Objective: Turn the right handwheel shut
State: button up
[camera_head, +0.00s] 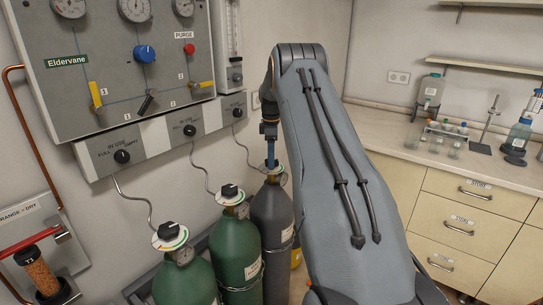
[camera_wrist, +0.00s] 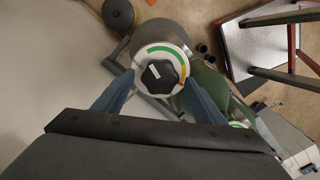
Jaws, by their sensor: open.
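The right handwheel (camera_wrist: 163,76) is a black lobed knob with a white mark pointing up and left in the wrist view. It sits on a round white dial (camera_wrist: 151,50) with a green arc and an orange-red arc at the right. The dial tops the grey cylinder (camera_head: 272,215), the rightmost of the three in front of the wall. My gripper (camera_wrist: 160,84) points down over it, with its blue fingers open on either side of the handwheel. Whether they touch it I cannot tell.
Two green cylinders stand to the left, with a middle handwheel (camera_head: 229,191) and a left handwheel (camera_head: 168,230). Thin hoses run up to the wall strip (camera_head: 160,138) below the gauge panel (camera_head: 110,75). A bench with drawers (camera_head: 465,210) stands at the right.

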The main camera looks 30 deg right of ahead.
jog(key=shift+c, duration=0.4)
jog(key=c, duration=1)
